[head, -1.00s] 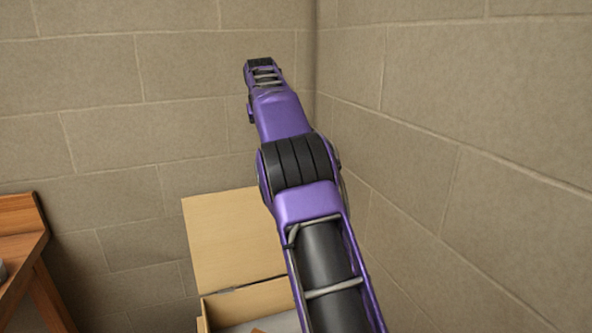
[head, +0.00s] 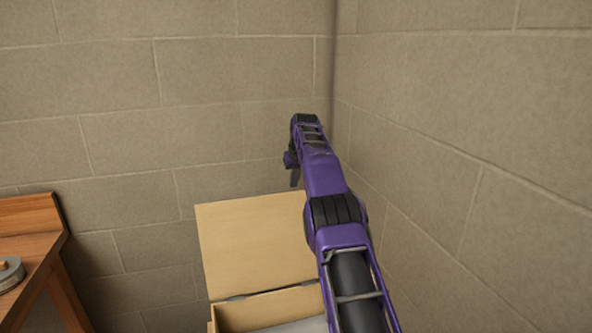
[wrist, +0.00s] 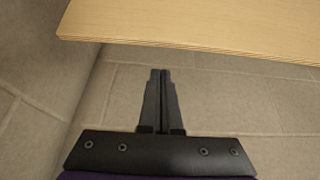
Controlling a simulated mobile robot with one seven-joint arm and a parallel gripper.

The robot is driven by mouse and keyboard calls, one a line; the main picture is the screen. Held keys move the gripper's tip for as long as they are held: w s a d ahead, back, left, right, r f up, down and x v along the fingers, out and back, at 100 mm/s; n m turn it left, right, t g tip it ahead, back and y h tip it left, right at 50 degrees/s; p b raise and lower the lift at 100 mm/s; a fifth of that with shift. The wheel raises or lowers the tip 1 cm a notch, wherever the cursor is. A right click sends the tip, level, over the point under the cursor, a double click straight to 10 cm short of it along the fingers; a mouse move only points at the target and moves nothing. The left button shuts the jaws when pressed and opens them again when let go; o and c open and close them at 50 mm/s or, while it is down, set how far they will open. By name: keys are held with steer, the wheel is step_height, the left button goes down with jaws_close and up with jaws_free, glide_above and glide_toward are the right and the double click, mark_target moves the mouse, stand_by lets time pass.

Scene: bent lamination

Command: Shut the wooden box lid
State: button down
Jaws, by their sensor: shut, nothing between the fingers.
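The wooden box (head: 268,309) stands low in the head view, its lid (head: 252,240) raised upright at the back on dark hinges. The arm hides the lid's right part and the box's right side. My gripper (head: 295,180) is near the lid's top edge, by the wall corner. In the wrist view my gripper (wrist: 161,73) is shut and empty, its two fingertips together. The lid's edge (wrist: 200,45) crosses the top of that view, just beyond the fingertips. I cannot tell whether they touch it.
A wooden table (head: 38,245) with a round grey metal object (head: 10,273) stands at the left. Block walls meet in a corner behind the box, and the right wall (head: 470,150) runs close beside my arm. Open space lies between table and box.

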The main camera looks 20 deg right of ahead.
steer(key=shift+s+b, duration=1)
steer(key=shift+s, duration=0.75)
steer(key=shift+s, duration=0.1)
